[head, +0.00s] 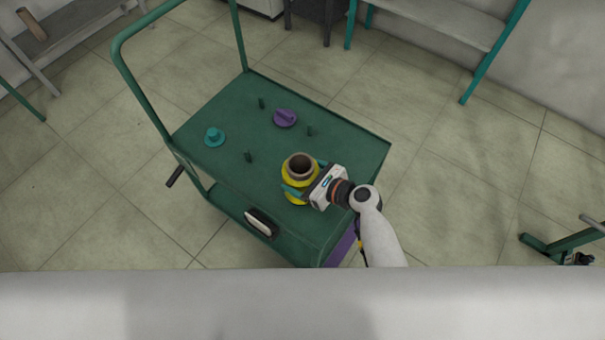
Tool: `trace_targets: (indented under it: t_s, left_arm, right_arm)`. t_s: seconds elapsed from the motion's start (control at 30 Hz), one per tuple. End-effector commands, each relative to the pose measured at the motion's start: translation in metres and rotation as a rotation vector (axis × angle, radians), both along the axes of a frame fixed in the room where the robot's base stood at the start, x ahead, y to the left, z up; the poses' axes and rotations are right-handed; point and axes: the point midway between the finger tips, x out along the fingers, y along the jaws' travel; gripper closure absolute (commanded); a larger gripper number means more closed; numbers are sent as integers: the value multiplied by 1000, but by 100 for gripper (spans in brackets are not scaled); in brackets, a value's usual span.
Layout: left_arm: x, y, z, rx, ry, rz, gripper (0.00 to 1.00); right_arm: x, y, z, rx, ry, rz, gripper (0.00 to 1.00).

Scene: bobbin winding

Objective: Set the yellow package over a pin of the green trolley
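The yellow package (289,179), a yellow spool with a brown hollow top, is upright over the front right part of the green trolley's top (215,172). My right gripper (306,178) reaches it from the right. Its teal fingers lie on two sides of the package and appear closed on it. Whether the package touches the trolley top, and whether a pin is under it, is hidden. Bare green pins stand at the back left (261,103), the right of the middle (309,131) and the front left (248,156). My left gripper is not in view.
A teal knobbed disc (214,138) sits at the left of the trolley top, and a purple one (284,118) behind the middle. The tall handle (146,95) rises at the trolley's left end. A bench (440,20) stands at the back.

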Motion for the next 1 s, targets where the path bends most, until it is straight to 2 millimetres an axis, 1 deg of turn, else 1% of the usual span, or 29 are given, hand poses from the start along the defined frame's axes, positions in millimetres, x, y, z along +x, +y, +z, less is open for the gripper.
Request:
trace_targets:
  t_s: [0.03,0.1,0.33,0.47,0.57,0.8,1.0]
  left_arm:
    - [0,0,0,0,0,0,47]
    - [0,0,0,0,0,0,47]
    - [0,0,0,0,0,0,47]
    - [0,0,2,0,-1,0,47]
    - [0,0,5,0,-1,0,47]
    - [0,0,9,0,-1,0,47]
    - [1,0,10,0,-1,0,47]
  right_arm:
    - [0,0,1,2,-1,0,12]
    - [0,0,1,2,-1,0,1]
    - [-1,0,0,-1,1,0,0]
    - [-6,-7,3,-2,1,-1,0]
    - [-15,-19,10,-2,1,-1,0]
    - [-45,-57,30,-3,0,-1,0]
    - [-62,-79,42,-2,0,-1,0]
